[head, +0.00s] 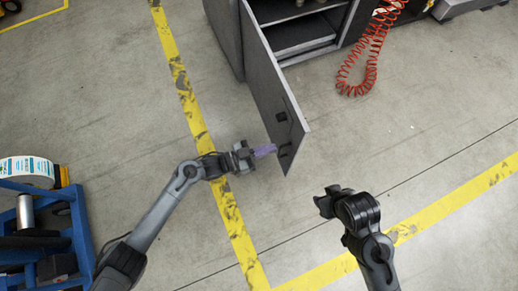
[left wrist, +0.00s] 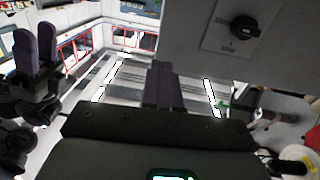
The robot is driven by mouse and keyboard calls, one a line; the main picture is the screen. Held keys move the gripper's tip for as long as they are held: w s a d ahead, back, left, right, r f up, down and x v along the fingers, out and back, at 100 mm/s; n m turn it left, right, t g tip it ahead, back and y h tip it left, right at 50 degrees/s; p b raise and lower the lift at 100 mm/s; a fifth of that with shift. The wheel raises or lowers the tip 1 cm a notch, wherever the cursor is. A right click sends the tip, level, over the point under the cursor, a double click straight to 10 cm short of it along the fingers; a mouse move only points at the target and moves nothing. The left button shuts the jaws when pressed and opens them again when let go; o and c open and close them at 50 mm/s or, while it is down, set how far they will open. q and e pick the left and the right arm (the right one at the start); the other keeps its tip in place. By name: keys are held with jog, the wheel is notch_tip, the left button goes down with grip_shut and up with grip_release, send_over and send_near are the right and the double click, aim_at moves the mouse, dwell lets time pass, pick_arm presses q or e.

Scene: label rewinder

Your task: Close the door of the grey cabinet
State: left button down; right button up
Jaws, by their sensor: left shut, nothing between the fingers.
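The grey cabinet (head: 227,38) stands at the top of the head view. Its door (head: 262,75) is swung wide open towards me, with a dark latch plate (head: 281,117) and a handle (head: 285,150) near its free edge. My left gripper (head: 265,151) is shut and empty, its purple fingertips close to the door's free end; I cannot tell if they touch. In the left wrist view the shut fingers (left wrist: 163,88) lie below a grey panel with a black knob (left wrist: 243,27). My right gripper (head: 322,203) is to the right of the door, apart from it; its finger gap is unclear.
A red coiled hose (head: 370,55) hangs to the right of the cabinet. A blue rack with a label roll (head: 27,170) stands at the left. Yellow lines (head: 196,120) mark the concrete floor, which is clear around the door.

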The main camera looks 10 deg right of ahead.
aim_at(301, 138)
pick_arm(q)
jog(key=d+b, duration=0.1)
jog(key=d, duration=0.1)
jog(key=w+d+b, duration=0.1)
jog(key=d, duration=0.2)
jog(key=d+b, duration=0.1)
jog(key=d, duration=0.2)
jog(key=shift+w, duration=0.3)
jog(key=shift+w+d, duration=0.2)
jog(key=shift+d, duration=0.15)
pick_arm(e)
jog(key=x, duration=0.3)
jog(key=shift+d+f, duration=0.1)
jog(key=shift+d, duration=0.05)
pick_arm(q)
jog(key=shift+d, duration=0.1)
